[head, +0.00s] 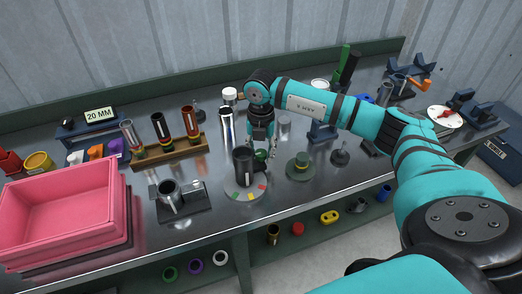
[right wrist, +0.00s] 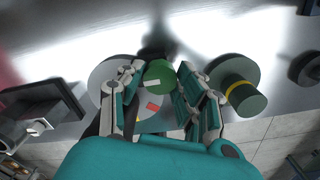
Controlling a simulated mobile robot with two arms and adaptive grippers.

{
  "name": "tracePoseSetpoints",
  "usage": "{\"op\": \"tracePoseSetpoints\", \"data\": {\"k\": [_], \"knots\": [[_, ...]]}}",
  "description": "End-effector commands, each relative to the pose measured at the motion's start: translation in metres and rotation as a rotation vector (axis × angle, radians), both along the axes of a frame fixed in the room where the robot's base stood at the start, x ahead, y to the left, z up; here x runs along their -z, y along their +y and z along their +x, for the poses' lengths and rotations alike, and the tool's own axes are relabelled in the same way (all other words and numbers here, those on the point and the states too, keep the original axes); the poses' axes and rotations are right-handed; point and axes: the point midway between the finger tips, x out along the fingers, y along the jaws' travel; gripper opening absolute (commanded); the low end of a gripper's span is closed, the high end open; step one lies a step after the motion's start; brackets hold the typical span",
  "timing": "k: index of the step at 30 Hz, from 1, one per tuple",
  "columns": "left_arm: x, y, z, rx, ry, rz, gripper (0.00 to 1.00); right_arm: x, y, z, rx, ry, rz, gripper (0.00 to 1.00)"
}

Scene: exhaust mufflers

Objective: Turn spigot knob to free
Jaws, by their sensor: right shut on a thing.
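The spigot is a dark upright cylinder (head: 243,168) on a pale round disc (head: 246,193) with coloured marks. Its round green knob (head: 261,156) sticks out on the right side of the cylinder. My right gripper (head: 262,143) reaches down from above onto the knob. In the right wrist view the green knob (right wrist: 159,77), with a pale stripe, sits between my two fingers, which are shut on it. The grey disc (right wrist: 112,75) with a red mark lies below, partly hidden by the fingers. The dark cylinder is mostly hidden there. My left gripper is not in view.
A green stepped piece with a yellow band (head: 300,166) stands just right of the disc. A dark stand holding a metal cup (head: 169,195) is to the left.

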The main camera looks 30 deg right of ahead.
Motion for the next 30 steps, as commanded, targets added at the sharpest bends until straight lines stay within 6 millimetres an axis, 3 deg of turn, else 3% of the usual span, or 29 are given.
{"op": "tracePoseSetpoints", "data": {"k": [14,30], "knots": [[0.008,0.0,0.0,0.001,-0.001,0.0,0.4,0.001,0.0,0.0,-0.089,0.0,0.0,0.02],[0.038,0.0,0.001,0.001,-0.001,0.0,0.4,0.002,0.0,0.001,-0.555,-0.002,0.0,0.02]]}}
